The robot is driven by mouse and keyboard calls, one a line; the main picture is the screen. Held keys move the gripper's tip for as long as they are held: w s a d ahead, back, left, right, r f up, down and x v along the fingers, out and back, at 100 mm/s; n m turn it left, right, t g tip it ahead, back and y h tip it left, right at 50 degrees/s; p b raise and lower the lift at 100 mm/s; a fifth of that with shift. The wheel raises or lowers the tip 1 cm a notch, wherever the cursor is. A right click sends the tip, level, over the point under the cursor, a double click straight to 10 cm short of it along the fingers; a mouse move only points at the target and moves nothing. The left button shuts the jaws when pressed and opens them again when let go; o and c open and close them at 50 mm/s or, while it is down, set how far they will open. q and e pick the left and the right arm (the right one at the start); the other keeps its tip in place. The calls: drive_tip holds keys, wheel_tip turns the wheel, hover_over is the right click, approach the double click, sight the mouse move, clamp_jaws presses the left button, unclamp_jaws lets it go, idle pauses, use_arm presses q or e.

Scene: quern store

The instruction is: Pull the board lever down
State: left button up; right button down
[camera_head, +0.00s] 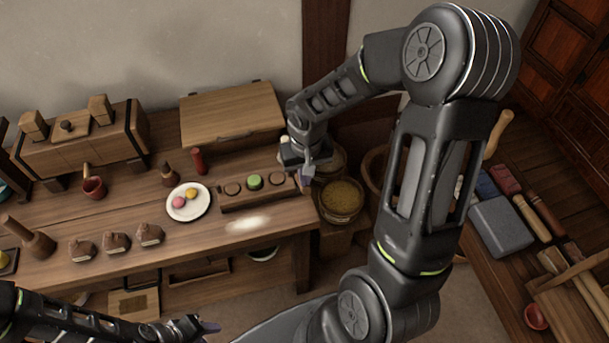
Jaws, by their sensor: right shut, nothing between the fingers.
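I cannot make out a board lever for certain. A long wooden board (234,203) with three round wells lies near the right end of the table (205,243); a green ball (255,182) sits in its middle well. My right gripper (307,182) is shut and empty at the right end of this board, by the table's right edge. The gripper and wrist hide what lies right behind them, and I cannot tell whether they touch the board. My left gripper (208,327) is low at the bottom, in front of the table; its fingers are too small to read.
A white plate (188,215) with pink and yellow balls stands left of the board. A red bottle (198,160) and a lidded wooden box (232,117) are behind. A basket of grain (341,199) stands right of the table. My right arm covers much of the right side.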

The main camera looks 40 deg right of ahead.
drive_tip(key=shift+s+a+f+g, duration=0.15)
drive_tip(key=shift+s+f+g, duration=0.15)
drive_tip(key=shift+s+f, duration=0.25)
drive_tip(key=shift+r, duration=0.25)
drive_tip(key=shift+w+r+p, duration=0.15)
drive_tip(key=shift+r+p, duration=0.25)
drive_tip(key=shift+p, duration=0.05)
drive_tip(key=shift+r, duration=0.35)
drive_tip(key=shift+w, duration=0.1)
